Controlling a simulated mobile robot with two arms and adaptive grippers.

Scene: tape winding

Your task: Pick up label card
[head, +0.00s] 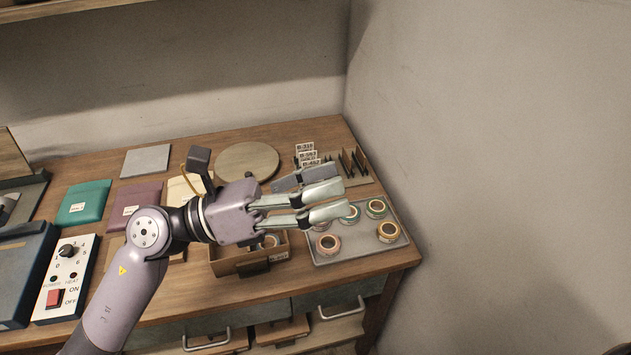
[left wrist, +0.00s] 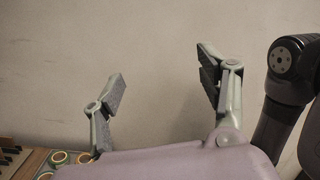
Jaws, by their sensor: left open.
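My left gripper (head: 335,200) is open and empty. In the head view it lies over the grey tray, in front of and a little below the cards in the picture, and hides the rack's lower part. In the left wrist view its fingers (left wrist: 160,88) are spread wide against the bare wall, and no card shows between them. My right gripper is not in view.
A grey tray (head: 334,257) with several tape rolls lies at the right table edge, beside a small wooden box (head: 228,267). A round wooden disc (head: 247,160), coloured pouches (head: 84,203) and a switch box (head: 65,277) spread leftward. A wall closes the right side.

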